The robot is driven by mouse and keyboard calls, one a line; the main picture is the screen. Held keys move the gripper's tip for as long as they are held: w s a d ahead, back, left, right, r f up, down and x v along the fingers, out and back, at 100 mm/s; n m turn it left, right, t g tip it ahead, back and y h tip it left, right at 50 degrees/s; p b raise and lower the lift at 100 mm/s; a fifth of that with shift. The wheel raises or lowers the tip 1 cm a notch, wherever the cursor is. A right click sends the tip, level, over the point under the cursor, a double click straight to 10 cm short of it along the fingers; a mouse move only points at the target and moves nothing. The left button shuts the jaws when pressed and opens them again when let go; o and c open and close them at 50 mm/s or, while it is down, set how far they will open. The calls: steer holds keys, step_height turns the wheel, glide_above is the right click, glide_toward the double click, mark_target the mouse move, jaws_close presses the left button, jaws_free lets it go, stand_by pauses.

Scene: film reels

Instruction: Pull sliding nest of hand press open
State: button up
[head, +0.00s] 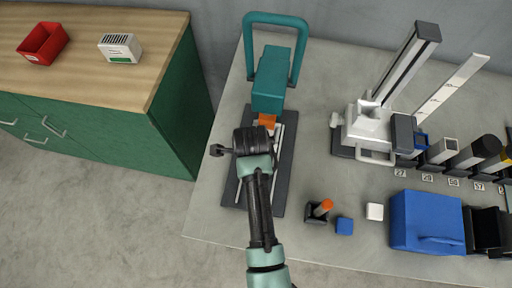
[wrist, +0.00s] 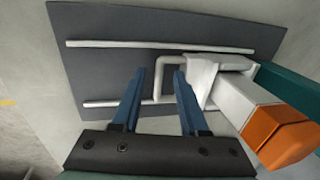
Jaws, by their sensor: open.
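The teal hand press (head: 271,80) stands at the back left of the bench, with a U-shaped lever above it and an orange part (head: 267,121) at its front. Its dark base plate (head: 286,165) carries two light rails. In the wrist view, the pale sliding nest (wrist: 232,95) sits at the press end of the rails, beside the orange part (wrist: 276,136). Its loop handle (wrist: 160,63) points away from the press. My gripper (wrist: 158,74) is open and empty. Its blue fingers appear on either side of the handle's end bar; their height gap is unclear. In the head view my wrist hides nest and fingers.
A white stand with a column (head: 372,125) is to the right. A small holder with an orange-topped peg (head: 321,209), a blue cube (head: 344,226), a white cube (head: 375,211) and a blue bin (head: 425,220) stand along the front. A green cabinet (head: 180,110) is left.

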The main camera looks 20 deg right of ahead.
jaws_close()
stand_by(1.4)
